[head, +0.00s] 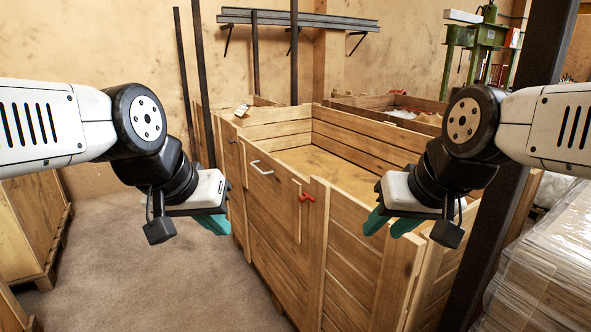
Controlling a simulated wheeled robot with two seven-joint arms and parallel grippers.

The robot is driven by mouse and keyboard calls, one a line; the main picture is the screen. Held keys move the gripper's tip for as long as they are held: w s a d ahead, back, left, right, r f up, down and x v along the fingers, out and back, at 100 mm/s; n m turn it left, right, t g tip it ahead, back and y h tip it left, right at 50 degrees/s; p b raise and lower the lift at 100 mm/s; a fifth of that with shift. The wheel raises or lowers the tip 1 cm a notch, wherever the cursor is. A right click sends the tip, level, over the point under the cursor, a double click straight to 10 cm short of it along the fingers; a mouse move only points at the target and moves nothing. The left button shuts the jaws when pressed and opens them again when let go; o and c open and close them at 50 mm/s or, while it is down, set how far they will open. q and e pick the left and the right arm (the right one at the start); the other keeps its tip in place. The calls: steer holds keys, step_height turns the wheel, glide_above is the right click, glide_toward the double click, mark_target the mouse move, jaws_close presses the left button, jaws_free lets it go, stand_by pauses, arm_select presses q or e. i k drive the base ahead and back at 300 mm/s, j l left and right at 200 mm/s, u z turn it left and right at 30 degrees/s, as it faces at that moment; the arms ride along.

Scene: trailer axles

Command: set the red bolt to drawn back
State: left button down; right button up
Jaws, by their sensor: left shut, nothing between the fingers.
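The red bolt (307,197) is a small red piece on the outer front face of a wooden crate (345,240), near its top edge, beside a vertical board. Whether it is drawn back or pushed in is too small to tell. My left gripper (218,223) is shut and empty, in front of the crate to the left of the bolt. Neither gripper touches the bolt.
A white handle (261,168) sits on the crate's front, left of the bolt. A dark post (497,215) stands at the right, beside a wrapped stack (545,270). Another wooden crate (35,225) is at the left. The floor (150,285) between is clear.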

mark_target(301, 198)
steer(key=i+j, duration=0.1)
steer(key=i, duration=0.35)
steer(key=i+j, duration=0.1)
steer(key=i, duration=0.35)
